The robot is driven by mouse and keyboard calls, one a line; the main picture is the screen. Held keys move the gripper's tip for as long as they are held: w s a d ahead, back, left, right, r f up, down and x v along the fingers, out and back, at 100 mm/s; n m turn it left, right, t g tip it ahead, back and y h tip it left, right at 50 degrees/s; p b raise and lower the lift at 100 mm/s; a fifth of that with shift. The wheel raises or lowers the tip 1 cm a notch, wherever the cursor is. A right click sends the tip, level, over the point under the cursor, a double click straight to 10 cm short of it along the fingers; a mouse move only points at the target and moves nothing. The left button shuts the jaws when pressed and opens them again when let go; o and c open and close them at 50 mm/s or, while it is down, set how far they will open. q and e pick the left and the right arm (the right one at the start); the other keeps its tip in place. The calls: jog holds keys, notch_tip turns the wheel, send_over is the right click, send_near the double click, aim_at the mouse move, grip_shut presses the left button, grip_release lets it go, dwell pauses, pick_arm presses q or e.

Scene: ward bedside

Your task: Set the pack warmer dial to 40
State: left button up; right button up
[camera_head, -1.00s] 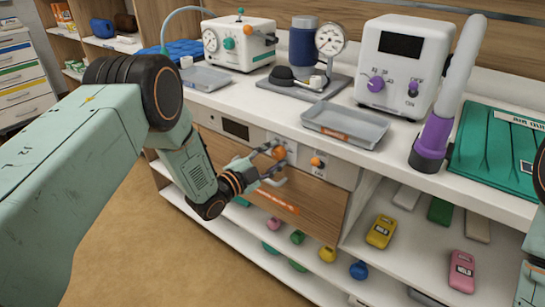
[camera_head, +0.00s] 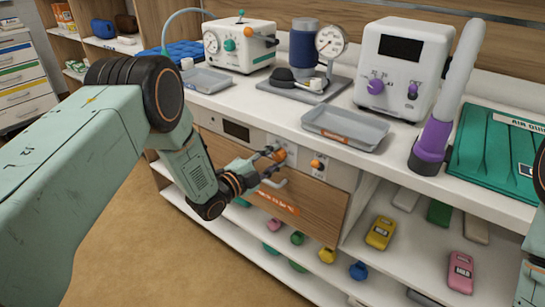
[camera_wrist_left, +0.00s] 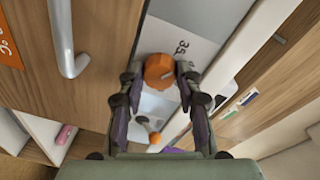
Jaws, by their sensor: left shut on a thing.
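The pack warmer dial, an orange knob (camera_head: 279,155), sits on a pale panel at the counter's front, above a wooden drawer. My left gripper (camera_head: 272,158) reaches it from the left and is shut on it, its fingers partly covering it in the head view. In the left wrist view the orange dial (camera_wrist_left: 158,68) lies between the two fingertips of the gripper (camera_wrist_left: 158,78), with a printed "35" on the panel beside it. The dial's pointer and the rest of its scale cannot be read. My right gripper is out of view.
A second orange knob (camera_head: 317,164) is just right of the dial. The drawer's metal handle (camera_head: 273,183) is close below the gripper. A grey tray (camera_head: 345,127) stands on the counter above. A shelf with several coloured packs lies below.

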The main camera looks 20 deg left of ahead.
pick_arm(q)
jog(key=m+p, duration=0.1)
jog(key=m, duration=0.2)
jog(key=shift+r, duration=0.15)
jog(key=shift+m+y+p, duration=0.4)
jog(key=shift+m+p, duration=0.05)
jog(key=shift+m, duration=1.05)
jog(key=o, duration=1.1)
jog(key=shift+o, duration=0.2)
jog(key=v, duration=1.2)
jog(key=shift+r, duration=0.1)
